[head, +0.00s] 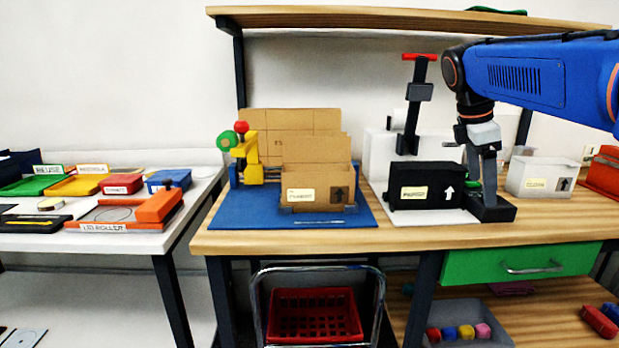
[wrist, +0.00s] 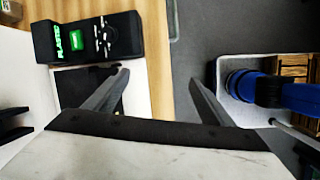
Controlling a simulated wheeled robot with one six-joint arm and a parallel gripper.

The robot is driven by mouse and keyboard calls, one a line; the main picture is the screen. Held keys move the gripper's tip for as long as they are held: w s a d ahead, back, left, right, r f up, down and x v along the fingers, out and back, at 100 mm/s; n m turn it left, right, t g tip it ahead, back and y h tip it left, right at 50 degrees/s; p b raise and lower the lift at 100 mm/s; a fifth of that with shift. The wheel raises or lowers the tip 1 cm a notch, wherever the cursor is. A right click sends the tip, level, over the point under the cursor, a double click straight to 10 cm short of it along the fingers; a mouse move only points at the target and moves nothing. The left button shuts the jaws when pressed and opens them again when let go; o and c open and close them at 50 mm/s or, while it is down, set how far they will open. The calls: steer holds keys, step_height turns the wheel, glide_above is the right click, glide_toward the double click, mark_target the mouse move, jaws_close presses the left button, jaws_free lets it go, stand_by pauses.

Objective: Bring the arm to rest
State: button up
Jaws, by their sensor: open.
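My blue arm (head: 540,75) reaches in from the upper right of the head view, and its wrist points down over the wooden bench. My gripper (head: 482,180) is beside the right end of a black box (head: 430,178) and near a black block-like base (head: 500,208); whether it touches either cannot be told. In the wrist view my gripper (wrist: 158,78) shows its two fingers spread apart with nothing held between them. Behind and between them lie the bench's wooden edge (wrist: 156,40) and the grey floor.
A black post with a red handle (head: 418,57) stands left of my wrist. An overhead shelf (head: 380,17) spans above. Cardboard boxes (head: 318,187) sit on a blue mat (head: 222,212), and a white bin (head: 528,178) stands at right. The aisle between the tables is free.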

steer(key=s+a+f+m+t+y, duration=0.1)
steer(key=s+a+f+m+t, duration=0.1)
steer(key=s+a+f+m, duration=0.2)
steer(key=s+a+f+m+t+y, duration=0.1)
steer(key=s+a+f+m, duration=0.4)
steer(key=s+f+m, duration=0.6)
steer(key=s+f+y, duration=0.1)
steer(key=s+f, duration=0.8)
steer(key=shift+s+f+t+y, duration=0.15)
steer(key=shift+s+t+y, duration=0.15)
steer(key=shift+s+t, duration=0.1)
stand_by(0.4)
